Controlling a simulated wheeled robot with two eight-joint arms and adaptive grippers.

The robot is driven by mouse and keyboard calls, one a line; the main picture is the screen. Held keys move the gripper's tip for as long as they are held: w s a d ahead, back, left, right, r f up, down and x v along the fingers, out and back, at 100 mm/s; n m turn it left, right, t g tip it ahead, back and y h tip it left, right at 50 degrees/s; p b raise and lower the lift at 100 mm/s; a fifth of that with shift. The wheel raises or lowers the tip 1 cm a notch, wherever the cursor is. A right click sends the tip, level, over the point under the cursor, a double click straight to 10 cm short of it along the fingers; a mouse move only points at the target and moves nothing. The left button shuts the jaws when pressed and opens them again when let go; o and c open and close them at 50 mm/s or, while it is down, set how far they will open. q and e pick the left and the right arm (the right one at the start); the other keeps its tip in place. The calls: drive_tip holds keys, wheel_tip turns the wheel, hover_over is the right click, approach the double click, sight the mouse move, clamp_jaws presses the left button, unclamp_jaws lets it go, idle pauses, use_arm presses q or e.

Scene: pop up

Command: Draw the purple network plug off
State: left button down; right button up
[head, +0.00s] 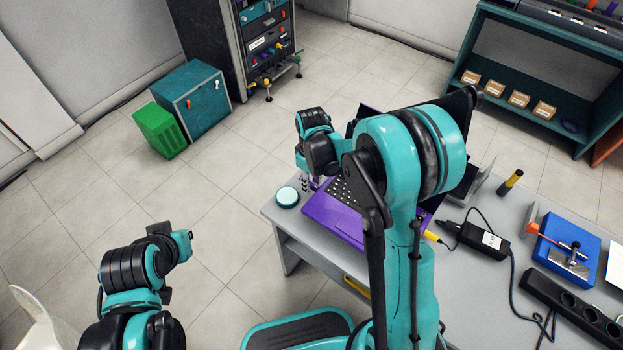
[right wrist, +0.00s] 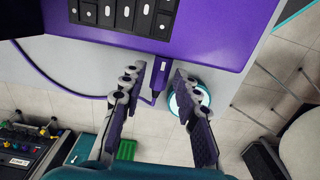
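The purple laptop (head: 331,219) sits near the left end of the grey table; its edge and keys fill the top of the right wrist view (right wrist: 220,35). The purple network plug (right wrist: 160,73) sticks out of the laptop's near edge in that view, with a thin purple cable (right wrist: 70,88) curving left. My right gripper (right wrist: 158,79) is open, one finger on each side of the plug, with gaps showing. In the head view my right gripper (head: 308,181) is small and partly hidden at the laptop's left edge. My left arm is low at left; its fingers cannot be made out.
A round white and teal object (head: 288,196) lies on the table corner beside the laptop, behind a right finger in the wrist view. A black power adapter (head: 484,240), a blue device (head: 567,246) and a power strip (head: 575,308) lie to the right.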

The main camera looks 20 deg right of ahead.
drive_tip(key=shift+w, duration=0.1)
clamp_jaws()
drive_tip(key=shift+r, duration=0.1)
drive_tip(key=shift+w+a, duration=0.25)
drive_tip(key=shift+w, duration=0.1)
drive_tip(key=shift+w+a, duration=0.75)
drive_tip(key=shift+w, duration=0.15)
drive_tip(key=shift+w+a, duration=0.7)
drive_tip(key=shift+w, duration=0.2)
